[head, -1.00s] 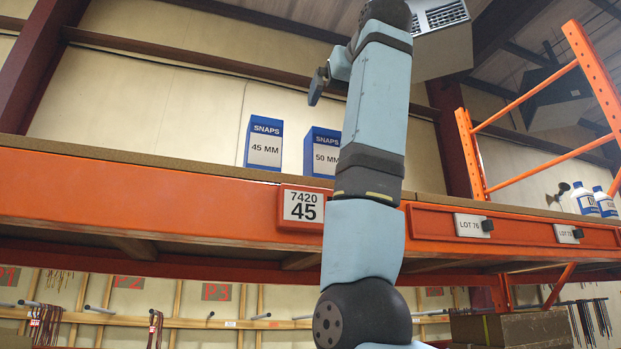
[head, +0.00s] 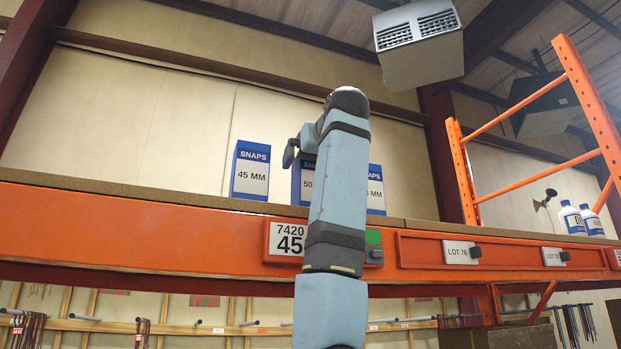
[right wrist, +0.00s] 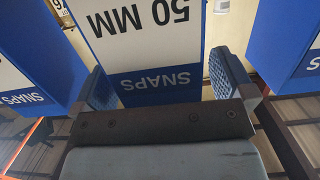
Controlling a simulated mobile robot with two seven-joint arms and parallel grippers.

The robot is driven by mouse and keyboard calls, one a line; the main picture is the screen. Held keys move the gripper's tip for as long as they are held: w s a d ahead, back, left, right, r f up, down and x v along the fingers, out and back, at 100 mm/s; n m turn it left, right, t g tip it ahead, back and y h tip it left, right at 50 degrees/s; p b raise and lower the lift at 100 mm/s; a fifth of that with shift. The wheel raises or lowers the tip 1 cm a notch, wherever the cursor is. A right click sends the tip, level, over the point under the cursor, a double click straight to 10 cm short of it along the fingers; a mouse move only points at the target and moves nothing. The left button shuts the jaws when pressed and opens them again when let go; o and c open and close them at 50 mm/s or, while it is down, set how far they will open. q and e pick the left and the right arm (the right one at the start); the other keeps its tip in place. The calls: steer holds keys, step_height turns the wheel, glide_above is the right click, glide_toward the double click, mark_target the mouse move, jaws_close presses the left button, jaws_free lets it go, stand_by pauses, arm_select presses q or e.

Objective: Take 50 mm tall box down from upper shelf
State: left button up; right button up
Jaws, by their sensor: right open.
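The 50 mm box (head: 299,187), blue with a white label, stands upright on the upper shelf (head: 150,194) between two similar boxes. My right forearm hides part of it in the head view. In the right wrist view the 50 mm box (right wrist: 150,45) appears upside down, between the two blue pads of my right gripper (right wrist: 165,79). The jaws are open, one pad on each side, and I see no clear grip on the box. In the head view my right gripper (head: 291,152) shows only partly, near the box's top. My left gripper is not in view.
White bottles (head: 572,222) stand far right. An orange upright frame (head: 530,130) and a grey ceiling unit (head: 420,42) are beyond.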

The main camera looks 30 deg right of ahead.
steer(key=shift+x, duration=0.85)
steer(key=shift+s, duration=0.3)
steer(key=shift+c, duration=1)
steer(key=shift+s+a+r, duration=0.1)
steer(key=shift+s, duration=0.05)
steer(key=c, duration=1)
